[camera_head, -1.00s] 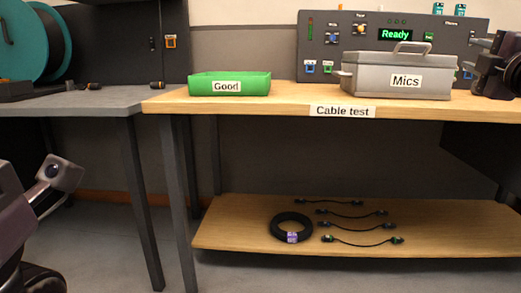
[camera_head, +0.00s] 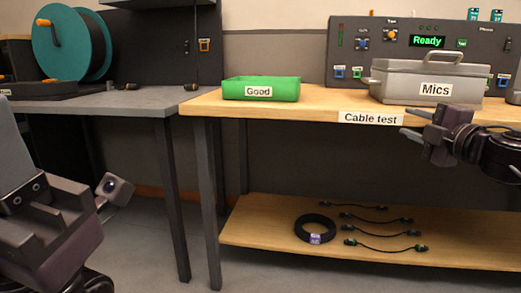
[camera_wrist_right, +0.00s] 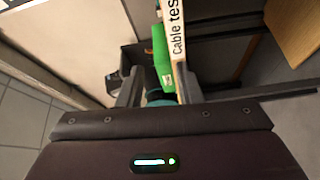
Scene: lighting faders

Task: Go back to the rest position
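My right gripper (camera_head: 404,124) is in front of the wooden table's (camera_head: 215,103) front edge, just right of the "Cable test" label (camera_head: 370,118). Its two fingers are apart with nothing between them, pointing left. In the right wrist view the fingers of the right gripper (camera_wrist_right: 160,92) also stand apart and empty. Part of my left arm and gripper (camera_head: 60,215) shows at the lower left; its fingertips are not clear. The green "Good" tray (camera_head: 262,90) and the grey "Mics" case (camera_head: 428,88) stand on the table.
A lower shelf (camera_head: 265,240) holds a coiled black cable (camera_head: 315,229) and several short cables. A panel (camera_head: 350,35) reading "Ready" stands behind the case. A grey table (camera_head: 90,104) with a teal reel (camera_head: 68,42) is on the left. The floor in front is clear.

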